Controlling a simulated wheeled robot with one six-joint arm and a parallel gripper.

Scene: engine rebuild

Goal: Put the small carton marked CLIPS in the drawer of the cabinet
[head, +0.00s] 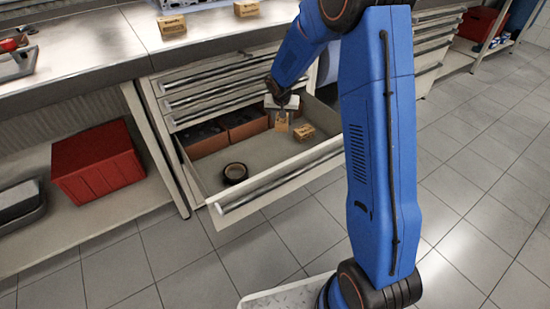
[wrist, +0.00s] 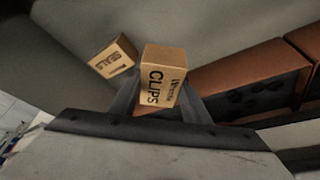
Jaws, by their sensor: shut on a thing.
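The small tan carton marked CLIPS (wrist: 164,75) is between the two fingers of my gripper (wrist: 160,108) in the wrist view. In the head view my gripper (head: 283,115) reaches down into the open drawer (head: 262,197) of the cabinet (head: 163,102), with the carton (head: 281,123) below it. The gripper is shut on the carton. The carton is over the drawer's floor; I cannot tell whether it touches it. A second carton, marked SEALS (wrist: 112,57), lies in the drawer beside it and also shows in the head view (head: 304,131).
A dark round ring (head: 235,173) lies in the drawer's front left. Brown bins (head: 243,123) line its back. The drawer floor between them is free. More cartons (head: 172,26) stand on the worktop (head: 100,50). A red crate (head: 97,163) sits on the lower left shelf.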

